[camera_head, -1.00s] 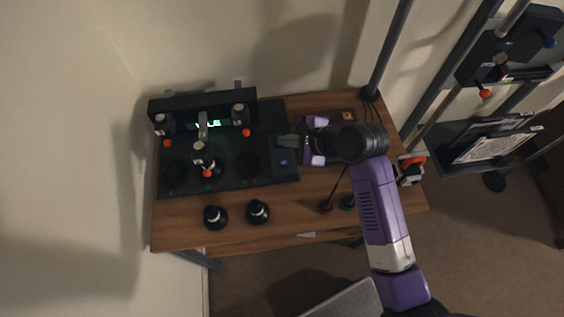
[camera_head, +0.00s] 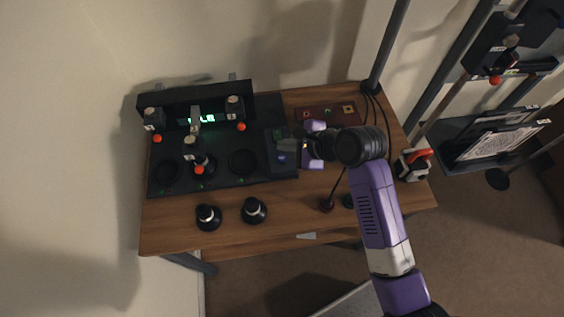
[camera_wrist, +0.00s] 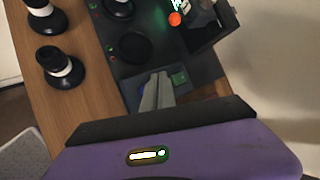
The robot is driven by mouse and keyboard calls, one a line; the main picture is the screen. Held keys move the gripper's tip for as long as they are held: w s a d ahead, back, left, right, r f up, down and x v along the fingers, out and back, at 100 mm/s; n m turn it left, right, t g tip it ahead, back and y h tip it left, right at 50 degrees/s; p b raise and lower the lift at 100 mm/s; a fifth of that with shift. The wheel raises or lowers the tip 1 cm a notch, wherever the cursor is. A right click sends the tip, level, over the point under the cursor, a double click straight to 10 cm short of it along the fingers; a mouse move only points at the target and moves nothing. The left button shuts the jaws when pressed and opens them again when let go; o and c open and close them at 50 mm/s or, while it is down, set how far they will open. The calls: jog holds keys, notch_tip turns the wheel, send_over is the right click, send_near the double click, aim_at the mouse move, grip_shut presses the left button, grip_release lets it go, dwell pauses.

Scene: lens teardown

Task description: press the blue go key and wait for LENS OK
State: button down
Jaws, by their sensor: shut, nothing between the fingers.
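The black test station (camera_head: 221,176) stands on the wooden table, with a small blue key (camera_head: 282,159) on its right-hand panel. My gripper (camera_head: 284,145) is shut and empty over that panel, just behind the blue key in the head view. I cannot tell whether it touches the panel. The station's display (camera_head: 203,119) shows green text, partly covered by a post and too small to read surely.
Two black lens pieces (camera_head: 208,217) (camera_head: 254,210) stand on the table's front. A dark red tray (camera_head: 327,113) lies behind my gripper. Cables hang at the right.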

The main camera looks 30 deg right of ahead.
aim_at(285, 160)
jog(key=shift+f+b, duration=0.5)
jog(key=shift+f, duration=1.2)
jog(key=shift+f, duration=0.2)
dwell(0.6)
jog(key=shift+f, duration=0.25)
jog(key=shift+f, duration=0.4)
dwell(0.9)
jog(key=shift+r+p, duration=0.1)
jog(key=shift+p, duration=0.2)
jog(key=shift+r+p, duration=0.8)
jog(key=shift+p, duration=0.25)
notch_tip(285, 160, up, 5)
jog(key=p, duration=0.5)
